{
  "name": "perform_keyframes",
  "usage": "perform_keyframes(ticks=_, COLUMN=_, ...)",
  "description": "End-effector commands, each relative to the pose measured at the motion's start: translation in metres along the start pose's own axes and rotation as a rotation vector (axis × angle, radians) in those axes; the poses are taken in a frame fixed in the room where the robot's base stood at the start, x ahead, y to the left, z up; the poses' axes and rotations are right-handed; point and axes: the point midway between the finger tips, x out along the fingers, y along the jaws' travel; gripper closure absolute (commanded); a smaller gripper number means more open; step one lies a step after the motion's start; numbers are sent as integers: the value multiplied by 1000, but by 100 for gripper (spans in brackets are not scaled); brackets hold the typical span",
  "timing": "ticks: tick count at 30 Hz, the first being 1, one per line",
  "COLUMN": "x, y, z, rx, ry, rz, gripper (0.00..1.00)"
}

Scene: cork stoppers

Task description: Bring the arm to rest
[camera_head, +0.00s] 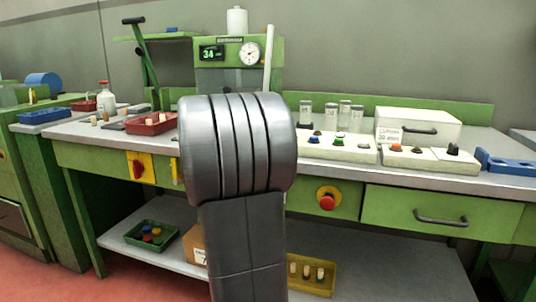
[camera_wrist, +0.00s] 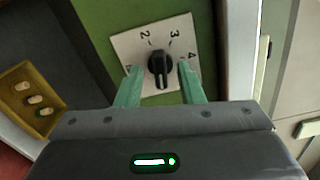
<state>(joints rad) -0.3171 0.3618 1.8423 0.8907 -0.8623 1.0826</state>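My gripper (camera_wrist: 160,72) shows in the wrist view with its two green fingers spread apart and nothing between the pads. A black rotary knob (camera_wrist: 160,64) on a white dial plate (camera_wrist: 128,46) marked 2, 3 and 4 lies ahead, between the fingertips in the picture. I see gaps on both sides of the knob; the distance in depth is hard to tell. In the head view my grey arm fills the middle and hides my gripper and the dial.
A green workbench with a grey top (camera_head: 75,130) stands ahead, with a red mushroom button (camera_head: 327,202) and a drawer handle (camera_head: 440,218) on its front. A yellow tray (camera_head: 322,289) with stoppers is on the lower shelf. A red tray (camera_head: 152,124) and button boxes (camera_head: 362,155) stand on top.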

Motion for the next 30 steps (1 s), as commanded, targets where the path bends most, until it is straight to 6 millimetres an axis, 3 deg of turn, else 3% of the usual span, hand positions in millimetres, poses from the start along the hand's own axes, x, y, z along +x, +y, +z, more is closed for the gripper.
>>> perform_keyframes(ticks=15, x=-95, y=-1, z=1, rx=1, ry=-5, rz=2, gripper=65)
perform_keyframes(ticks=23, x=-130, y=-1, z=0, rx=0, ry=-3, rz=2, gripper=65)
perform_keyframes(ticks=30, x=-95, y=2, z=-2, rx=1, ry=5, rz=0, gripper=65)
